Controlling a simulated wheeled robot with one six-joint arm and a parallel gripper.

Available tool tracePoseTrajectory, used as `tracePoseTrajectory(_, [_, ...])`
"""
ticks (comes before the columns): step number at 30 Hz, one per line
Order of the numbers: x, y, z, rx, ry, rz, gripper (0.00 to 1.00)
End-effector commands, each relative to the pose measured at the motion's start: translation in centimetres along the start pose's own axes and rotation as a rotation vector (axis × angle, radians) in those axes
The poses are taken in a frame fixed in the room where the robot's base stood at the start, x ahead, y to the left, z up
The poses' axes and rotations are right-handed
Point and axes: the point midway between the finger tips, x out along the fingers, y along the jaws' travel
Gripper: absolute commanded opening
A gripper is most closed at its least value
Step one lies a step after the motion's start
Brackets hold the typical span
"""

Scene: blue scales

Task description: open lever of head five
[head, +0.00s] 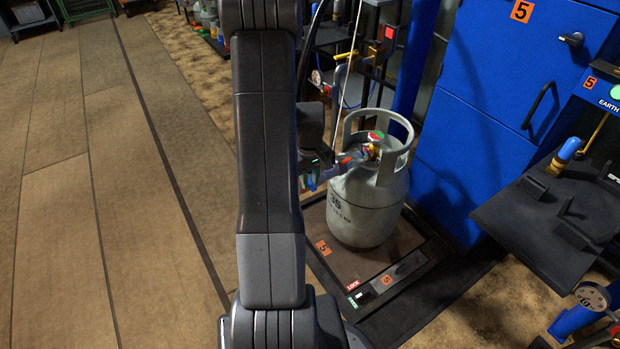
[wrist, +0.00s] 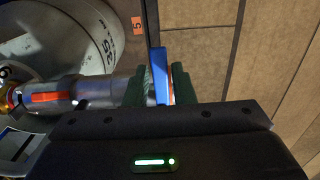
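The filling head (wrist: 85,92), a grey cylindrical body with a red-orange stripe, sits at the valve of a grey gas cylinder (wrist: 85,35) marked 35. The cylinder (head: 362,208) stands upright on the scale in the head view. A blue lever (wrist: 160,66) sticks up at the right end of the filling head in the wrist view. My gripper (wrist: 160,84) has its dark green fingers on both sides of this lever, close against it. The lever's lower part is hidden by my gripper body. In the head view my gripper (head: 314,176) is small and partly hidden behind my arm.
The scale platform (head: 322,268) has orange 5 labels and a lock switch at its front. A blue cabinet (head: 480,130) stands behind, right of the cylinder. A black shelf (head: 530,215) with a gauge (head: 592,296) juts in at right. The floor at left is clear.

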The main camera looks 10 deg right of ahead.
Motion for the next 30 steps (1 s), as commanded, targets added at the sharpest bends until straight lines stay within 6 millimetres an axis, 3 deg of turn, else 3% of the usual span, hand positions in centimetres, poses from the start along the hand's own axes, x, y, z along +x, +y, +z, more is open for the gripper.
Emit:
tracePoseTrajectory(1, [0.0, 0.0, 0.0, 0.000, 0.000, 0.000, 0.13])
tracePoseTrajectory(3, [0.0, 0.0, 0.0, 0.000, 0.000, 0.000, 0.00])
tracePoseTrajectory(17, [-0.1, -0.3, 0.0, 0.049, 0.000, 0.000, 0.00])
tracePoseTrajectory(30, [-0.1, -2.1, -0.4, 0.382, 0.000, 0.000, 0.00])
